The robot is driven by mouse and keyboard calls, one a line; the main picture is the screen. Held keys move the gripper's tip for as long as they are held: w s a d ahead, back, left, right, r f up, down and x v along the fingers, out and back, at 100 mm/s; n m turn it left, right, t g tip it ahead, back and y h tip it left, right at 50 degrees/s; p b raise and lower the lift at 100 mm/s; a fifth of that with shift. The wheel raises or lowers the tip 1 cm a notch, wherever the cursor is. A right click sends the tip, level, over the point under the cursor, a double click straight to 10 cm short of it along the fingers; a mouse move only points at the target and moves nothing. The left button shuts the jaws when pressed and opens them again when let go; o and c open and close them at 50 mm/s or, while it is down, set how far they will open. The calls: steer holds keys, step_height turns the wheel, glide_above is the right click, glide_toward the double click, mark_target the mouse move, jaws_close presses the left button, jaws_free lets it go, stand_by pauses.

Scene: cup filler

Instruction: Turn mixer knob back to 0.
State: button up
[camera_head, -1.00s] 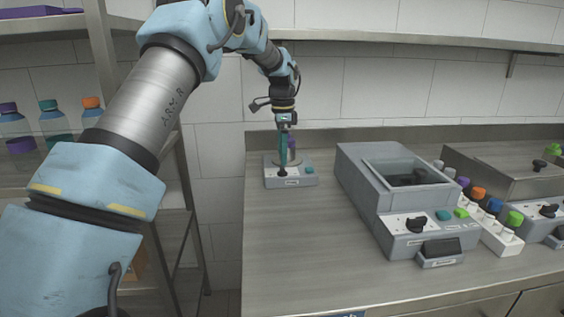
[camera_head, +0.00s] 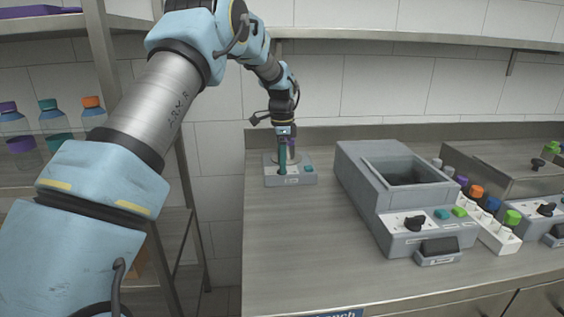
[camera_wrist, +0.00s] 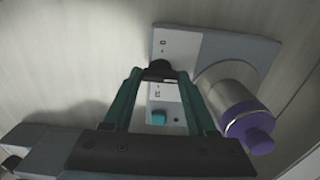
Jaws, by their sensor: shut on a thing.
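The mixer (camera_head: 301,178) is a small grey box at the back left of the bench, with a teal button (camera_head: 309,169) on its front. It also shows in the wrist view (camera_wrist: 196,43). Its black knob (camera_wrist: 160,69) sits on the white front panel between my teal fingertips. My gripper (camera_head: 282,170) points down over the panel and is shut on the knob, hiding it in the head view. The knob's pointer and setting cannot be read. A metal container with a purple lid (camera_wrist: 247,122) stands on the mixer beside my right finger in the wrist view.
A larger grey machine (camera_head: 362,185) with its own black knob (camera_head: 415,223) stands to the right. A white rack (camera_head: 497,237) with colour-capped vials is beyond it. The bench between the mixer and front edge is clear. A shelf (camera_head: 400,36) runs above.

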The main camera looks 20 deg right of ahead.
steer(key=c, duration=0.7)
steer(key=shift+n, duration=0.4)
steer(key=n+p, duration=0.1)
steer(key=n, duration=0.2)
steer(key=shift+r, duration=0.1)
steer(key=n+p, duration=0.1)
steer(key=n, duration=0.8)
steer(key=shift+n+p, duration=0.3)
steer(key=shift+n, duration=2.3)
